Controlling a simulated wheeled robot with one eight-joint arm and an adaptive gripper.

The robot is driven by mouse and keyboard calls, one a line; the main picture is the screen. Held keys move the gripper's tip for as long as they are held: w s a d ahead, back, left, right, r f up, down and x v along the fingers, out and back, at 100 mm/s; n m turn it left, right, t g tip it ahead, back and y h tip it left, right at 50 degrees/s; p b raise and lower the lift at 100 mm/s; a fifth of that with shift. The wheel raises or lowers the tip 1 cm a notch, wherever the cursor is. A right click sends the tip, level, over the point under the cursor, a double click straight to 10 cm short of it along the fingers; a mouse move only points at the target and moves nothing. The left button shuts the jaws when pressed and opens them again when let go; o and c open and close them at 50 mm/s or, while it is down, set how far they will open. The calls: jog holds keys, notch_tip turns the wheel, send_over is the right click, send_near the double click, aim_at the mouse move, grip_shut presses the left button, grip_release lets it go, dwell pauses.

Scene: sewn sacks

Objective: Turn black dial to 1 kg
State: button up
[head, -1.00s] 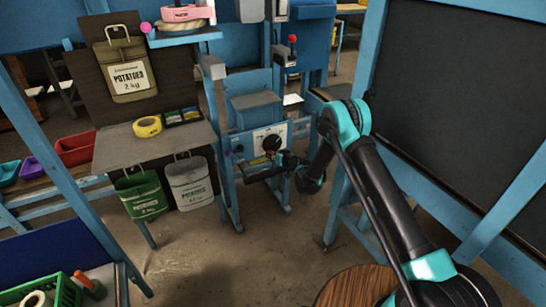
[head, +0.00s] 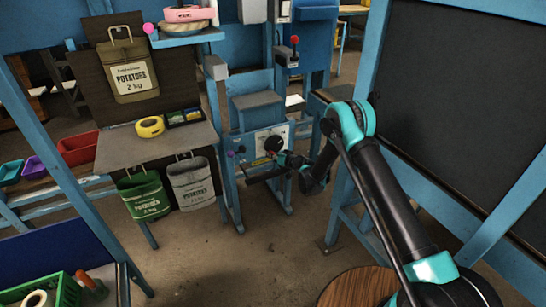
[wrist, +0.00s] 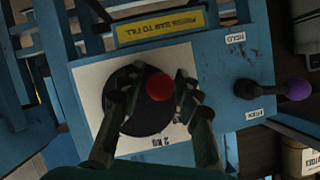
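The black dial (head: 273,144) is on a white plate on the front of a blue machine in the head view. In the wrist view the black dial (wrist: 146,122) shows with a red knob (wrist: 160,87) over it. The white plate (wrist: 90,85) carries an upside-down "2 KG" mark below the dial; other marks are hidden. My gripper (wrist: 156,80) faces the dial, one finger on each side, with a wide gap between the tips. I cannot tell whether the fingers touch it. In the head view my gripper (head: 281,158) is at the dial's lower right.
A lever with a purple knob (wrist: 298,90) stands right of the plate in the wrist view. A yellow label (wrist: 160,27) is above. Potato sacks (head: 190,182) hang left of the machine. A dark board (head: 455,100) stands right of my arm.

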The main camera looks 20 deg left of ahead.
jog(key=shift+o, duration=0.6)
jog(key=v, duration=0.7)
jog(key=shift+d, duration=0.2)
jog(key=shift+r, duration=0.1)
